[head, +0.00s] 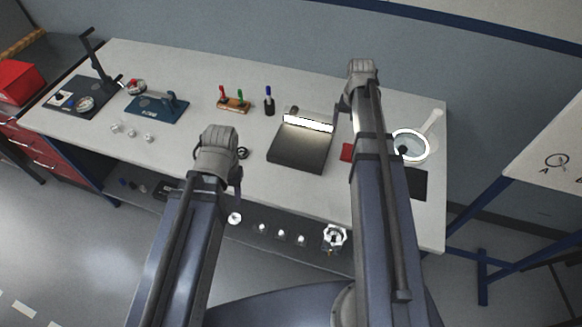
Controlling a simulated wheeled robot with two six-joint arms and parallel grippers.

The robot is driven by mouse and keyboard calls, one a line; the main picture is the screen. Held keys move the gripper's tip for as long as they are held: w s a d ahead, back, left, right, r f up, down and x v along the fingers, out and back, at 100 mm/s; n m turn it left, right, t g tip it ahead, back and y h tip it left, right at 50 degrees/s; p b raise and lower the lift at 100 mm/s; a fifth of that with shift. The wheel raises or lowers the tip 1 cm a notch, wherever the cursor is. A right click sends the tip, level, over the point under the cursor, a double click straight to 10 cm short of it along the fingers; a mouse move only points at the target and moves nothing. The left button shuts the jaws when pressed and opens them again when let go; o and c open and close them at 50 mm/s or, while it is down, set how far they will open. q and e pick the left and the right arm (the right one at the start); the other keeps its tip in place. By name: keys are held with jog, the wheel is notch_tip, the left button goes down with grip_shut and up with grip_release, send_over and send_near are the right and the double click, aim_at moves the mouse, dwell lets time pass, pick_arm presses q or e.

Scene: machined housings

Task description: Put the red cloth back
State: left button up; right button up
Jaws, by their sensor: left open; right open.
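A small flat red piece (346,152), which looks like the red cloth, lies on the bench just left of my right arm. The arm may hide part of it. My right gripper (343,105) is a small dark shape beside the arm's upper end, above the bench and farther back than the red piece. It is open, and nothing shows in it. My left gripper (238,182) is at the bench's front edge, well left of the red piece. It is open and mostly hidden behind its arm, with nothing visible in it.
A dark box with a bright strip (298,150) stands left of the red piece. A ring magnifier (410,145) and a dark mat (412,183) are to its right. Pens (233,103), a blue fixture (157,105) and small parts occupy the left. The front right bench is clear.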

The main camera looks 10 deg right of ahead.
jog(key=s+a+n, duration=0.3)
jog(key=s+a, duration=0.2)
jog(key=a, duration=0.4)
jog(key=s+a+n, duration=0.3)
jog(key=s+a, duration=0.2)
jog(key=a, duration=0.4)
jog(key=s+a+n+h, duration=0.1)
jog(key=s+a+n, duration=0.2)
jog(key=a, duration=0.6)
jog(key=s, duration=0.2)
jog(key=shift+s+a, duration=0.35)
jog(key=shift+d+r, duration=0.1)
jog(key=shift+r, duration=0.05)
